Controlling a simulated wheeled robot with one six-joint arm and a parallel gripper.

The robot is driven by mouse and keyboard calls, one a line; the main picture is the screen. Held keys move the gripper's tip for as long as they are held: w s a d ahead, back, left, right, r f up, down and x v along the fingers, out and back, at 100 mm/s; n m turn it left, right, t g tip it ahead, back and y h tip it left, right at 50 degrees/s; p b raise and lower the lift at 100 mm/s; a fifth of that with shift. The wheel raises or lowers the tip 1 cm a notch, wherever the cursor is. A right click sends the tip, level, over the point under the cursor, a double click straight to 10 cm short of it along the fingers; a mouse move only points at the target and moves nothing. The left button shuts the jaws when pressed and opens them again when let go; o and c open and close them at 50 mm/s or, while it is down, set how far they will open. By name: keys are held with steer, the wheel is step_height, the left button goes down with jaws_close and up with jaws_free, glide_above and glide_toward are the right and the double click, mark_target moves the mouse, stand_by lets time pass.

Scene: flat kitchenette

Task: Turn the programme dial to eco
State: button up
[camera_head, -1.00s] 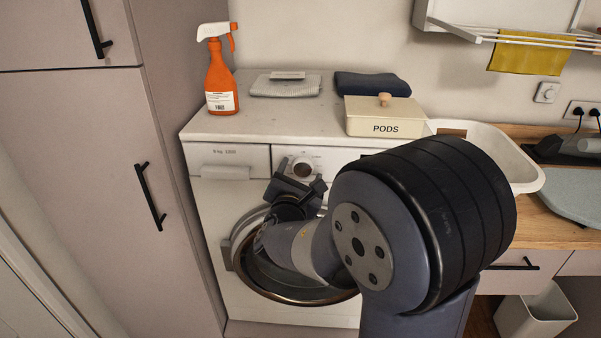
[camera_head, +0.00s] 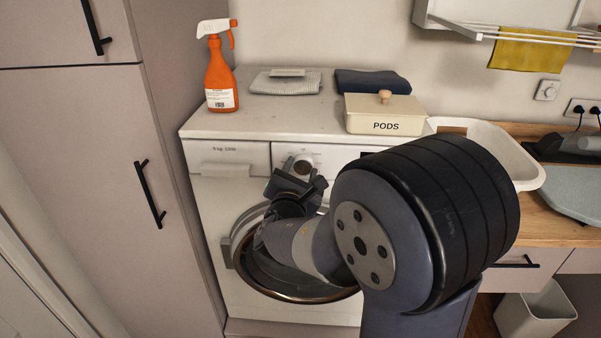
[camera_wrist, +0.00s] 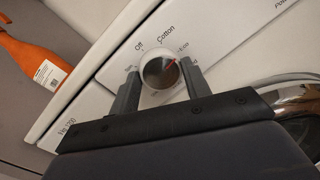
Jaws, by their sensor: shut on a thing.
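The programme dial (camera_wrist: 158,72) is a round knob on the white washing machine's (camera_head: 232,158) front panel. It also shows in the head view (camera_head: 302,168). My gripper (camera_wrist: 160,80) has one finger on each side of the knob and is shut on it. In the wrist view the dial's red mark points up and right, roughly toward a small label that looks like Eco. "Off" and "Cotton" are printed above the knob. Other labels are partly hidden by my fingers. In the head view my gripper (camera_head: 301,176) is tilted in front of the panel.
An orange spray bottle (camera_head: 221,78), folded cloths (camera_head: 372,83) and a PODS box (camera_head: 385,117) stand on the machine's top. The round door (camera_head: 240,240) is below my gripper. A tall cabinet (camera_head: 90,170) is close on the left; a white basket (camera_head: 490,140) is right.

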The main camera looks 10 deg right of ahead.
steer(key=shift+f+m+b, duration=0.25)
steer(key=shift+m+b, duration=0.15)
steer(key=shift+b, duration=0.55)
steer(key=shift+r+m+b, duration=0.15)
steer(key=shift+m+b, duration=0.25)
steer(key=shift+b, duration=0.4)
steer(key=shift+r, duration=0.1)
steer(key=o, duration=1)
steer(key=shift+s, duration=0.1)
steer(key=v, duration=1)
steer(key=shift+s+b, duration=0.3)
steer(key=shift+w+r, duration=0.1)
